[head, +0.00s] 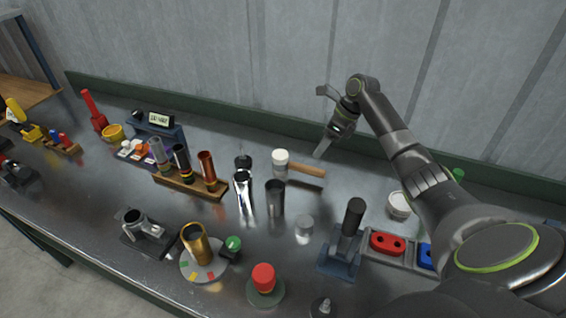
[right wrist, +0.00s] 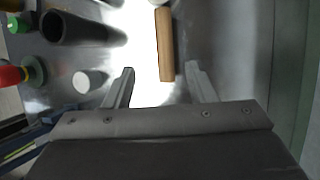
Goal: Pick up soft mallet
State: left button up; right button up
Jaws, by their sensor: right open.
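The soft mallet has a white head (head: 280,158) and a tan wooden handle (head: 306,170). It lies on the metal bench in the middle of the head view, its handle pointing right. My right gripper (head: 324,120) is open and empty, above and behind the handle. In the right wrist view the handle (right wrist: 165,45) shows just beyond the gap between my open fingers (right wrist: 160,86), its near end close to the fingertips. Only a sliver of the white head shows at the top edge there. My left gripper is not in view.
Metal tubes (head: 275,198) stand left of the mallet, near a wooden rack (head: 190,186) of tubes. A white tub (head: 399,205) stands to the right. A blue stand with a black cylinder (head: 354,217) is in front. A green ledge (head: 255,120) and a wall run behind.

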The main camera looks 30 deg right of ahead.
aim_at(305, 166)
jog(key=x, duration=0.7)
jog(key=shift+w+p, duration=0.15)
jog(key=shift+p, duration=0.15)
jog(key=x, duration=0.3)
jog(key=shift+w+a+f, duration=0.1)
jog(key=shift+w+f, duration=0.1)
jog(key=shift+w, duration=0.2)
jog(key=shift+w+a+f, duration=0.1)
jog(key=shift+a+f, duration=0.1)
jog(key=shift+f, duration=0.4)
jog(key=shift+p, duration=0.35)
jog(key=c, duration=1.1)
